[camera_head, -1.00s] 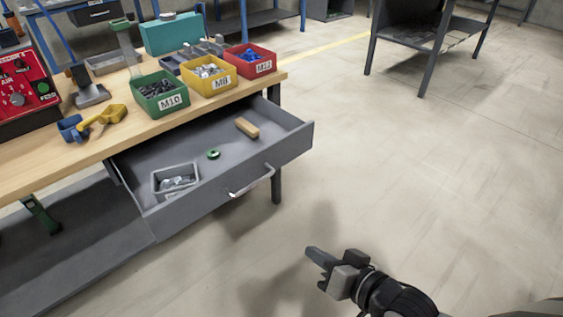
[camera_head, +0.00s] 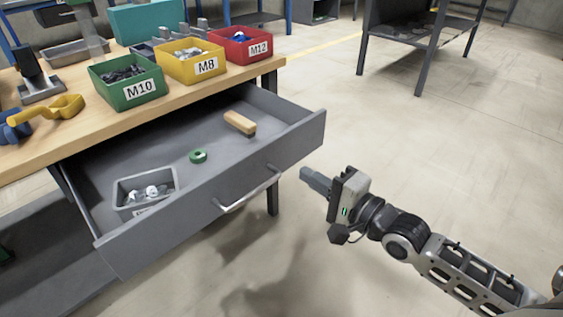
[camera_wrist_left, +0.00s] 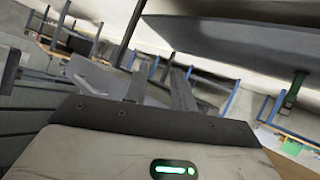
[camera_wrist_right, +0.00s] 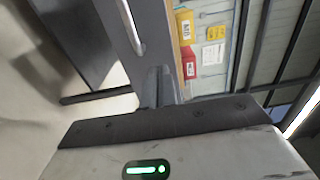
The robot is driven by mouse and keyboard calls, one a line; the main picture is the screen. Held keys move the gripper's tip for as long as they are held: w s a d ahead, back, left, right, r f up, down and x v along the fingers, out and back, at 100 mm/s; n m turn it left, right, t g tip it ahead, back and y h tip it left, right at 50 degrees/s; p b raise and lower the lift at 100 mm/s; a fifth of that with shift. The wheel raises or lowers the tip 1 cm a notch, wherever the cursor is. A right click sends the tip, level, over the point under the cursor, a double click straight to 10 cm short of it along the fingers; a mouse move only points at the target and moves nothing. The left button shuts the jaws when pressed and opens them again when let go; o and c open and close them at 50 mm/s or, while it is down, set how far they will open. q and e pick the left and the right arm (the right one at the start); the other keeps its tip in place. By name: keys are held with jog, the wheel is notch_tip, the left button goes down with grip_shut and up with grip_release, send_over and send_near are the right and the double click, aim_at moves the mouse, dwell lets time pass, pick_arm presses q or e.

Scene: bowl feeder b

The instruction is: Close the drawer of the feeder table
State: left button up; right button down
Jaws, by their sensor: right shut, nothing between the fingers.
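The grey drawer (camera_head: 190,222) of the feeder table is pulled out, with its bar handle (camera_head: 248,192) on the front. The handle also shows at the top of the right wrist view (camera_wrist_right: 131,28). My right gripper (camera_head: 308,176) is shut and empty, right of the handle and apart from it, in front of the drawer's right end. Its closed fingers (camera_wrist_right: 158,88) point toward the drawer front in the right wrist view. My left gripper (camera_wrist_left: 160,85) is outside the head view; its two fingers look apart and empty in the left wrist view.
The drawer holds a small grey bin (camera_head: 145,192), a green ring (camera_head: 198,156) and a wooden-backed brush (camera_head: 239,122). Green (camera_head: 127,92), yellow (camera_head: 190,70) and red (camera_head: 247,52) bins stand on the wooden tabletop (camera_head: 45,142). The floor right of the drawer is open.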

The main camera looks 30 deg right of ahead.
aim_at(271, 152)
jog(key=b+x, duration=0.1)
jog(key=x, duration=0.6)
jog(key=shift+w+a+f+b, duration=0.1)
jog(key=shift+w+b, duration=0.25)
pick_arm(q)
jog(key=shift+w+d+r+t+h, duration=0.15)
jog(key=shift+d+r+t, duration=0.1)
jog(key=shift+r, duration=0.2)
jog(key=shift+w+d+r+t+h, duration=0.15)
jog(key=shift+r+t, duration=0.1)
jog(key=shift+r, duration=0.2)
pick_arm(e)
jog(key=shift+w+a, duration=0.1)
jog(key=shift+w, duration=0.1)
pick_arm(q)
jog(key=shift+s, duration=0.15)
